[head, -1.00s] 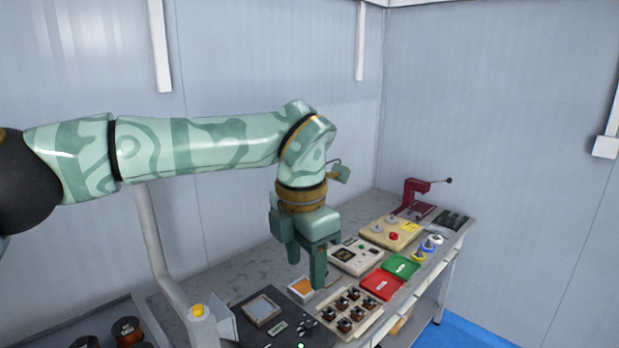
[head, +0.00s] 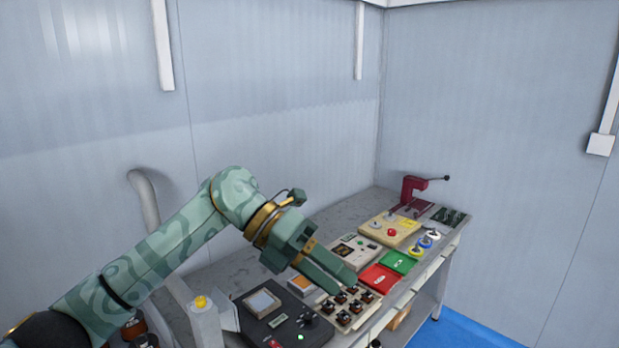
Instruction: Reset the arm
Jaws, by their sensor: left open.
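My left arm comes in from the lower left in the head view, patterned in two greens. Its gripper (head: 329,276) hangs above the grey bench (head: 212,272), with its fingers pointing down to the right over the back of the tray of small coils (head: 352,309). The gripper is open, and I see nothing held between the fingers. My right gripper does not show.
A black device with a screen (head: 262,302) and a green light stands at the front of the bench. Behind are red (head: 379,279) and green (head: 398,262) trays, a beige box with a red button (head: 390,230) and a dark red press (head: 411,190). A yellow-topped post (head: 201,303) stands left.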

